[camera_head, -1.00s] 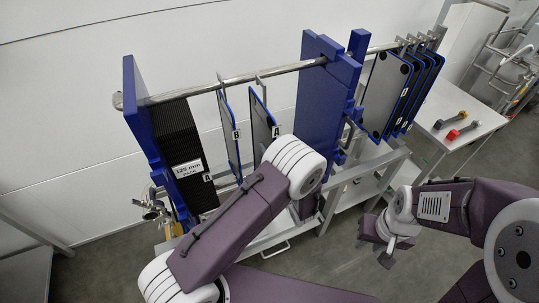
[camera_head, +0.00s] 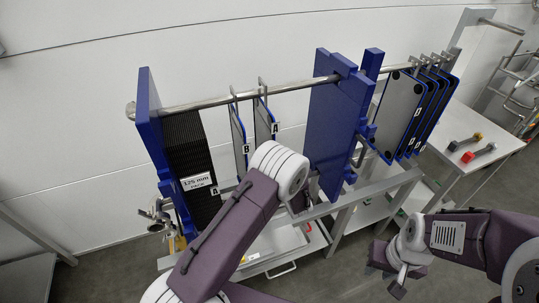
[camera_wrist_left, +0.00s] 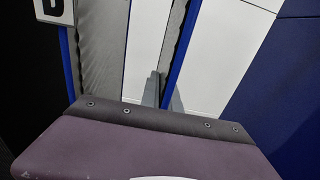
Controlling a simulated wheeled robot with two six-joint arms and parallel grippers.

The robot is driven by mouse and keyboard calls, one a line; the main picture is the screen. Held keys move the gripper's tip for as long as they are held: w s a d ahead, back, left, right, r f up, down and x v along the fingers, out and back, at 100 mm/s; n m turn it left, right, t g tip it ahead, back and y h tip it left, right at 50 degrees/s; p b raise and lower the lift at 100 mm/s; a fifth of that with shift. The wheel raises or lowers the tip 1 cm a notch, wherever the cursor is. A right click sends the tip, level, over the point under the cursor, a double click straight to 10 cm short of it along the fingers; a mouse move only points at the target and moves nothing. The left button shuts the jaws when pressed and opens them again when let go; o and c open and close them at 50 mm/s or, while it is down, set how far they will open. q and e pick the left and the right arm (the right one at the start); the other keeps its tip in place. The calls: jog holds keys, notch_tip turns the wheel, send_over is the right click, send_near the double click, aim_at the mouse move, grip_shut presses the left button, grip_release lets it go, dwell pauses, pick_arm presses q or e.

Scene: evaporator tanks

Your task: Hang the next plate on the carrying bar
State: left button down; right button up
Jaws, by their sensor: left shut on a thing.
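A thin grey plate marked A (camera_head: 264,117), blue-edged, is upright at the carrying bar (camera_head: 213,101); its hook is at the bar, but whether it bears there I cannot tell. A similar plate marked B (camera_head: 238,135) hangs just left of it, parallel and apart. My left gripper is hidden behind its own arm in the head view. In the left wrist view my left gripper (camera_wrist_left: 163,92) is shut on the blue-edged plate (camera_wrist_left: 177,45), beside plate B (camera_wrist_left: 95,45). My right gripper (camera_head: 385,268) is low at the right, away from the plates; its opening is unclear.
A black plate pack (camera_head: 190,150) stands against the left blue end plate (camera_head: 149,110). A thick blue plate (camera_head: 333,125) stands right of plate A. Several blue-edged plates (camera_head: 400,108) hang farther right. A table (camera_head: 493,132) with a yellow-ended and a red-ended tool is at the right.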

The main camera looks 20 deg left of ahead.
pick_arm(q)
jog(key=shift+w+a+f+b, duration=0.5)
jog(key=shift+w+f+b, duration=0.25)
jog(key=shift+b, duration=0.25)
jog(key=c, duration=1.5)
grip_release()
jog(key=shift+s, duration=0.1)
jog(key=shift+c, duration=0.2)
jog(key=b+v, duration=0.2)
jog(key=v, duration=0.7)
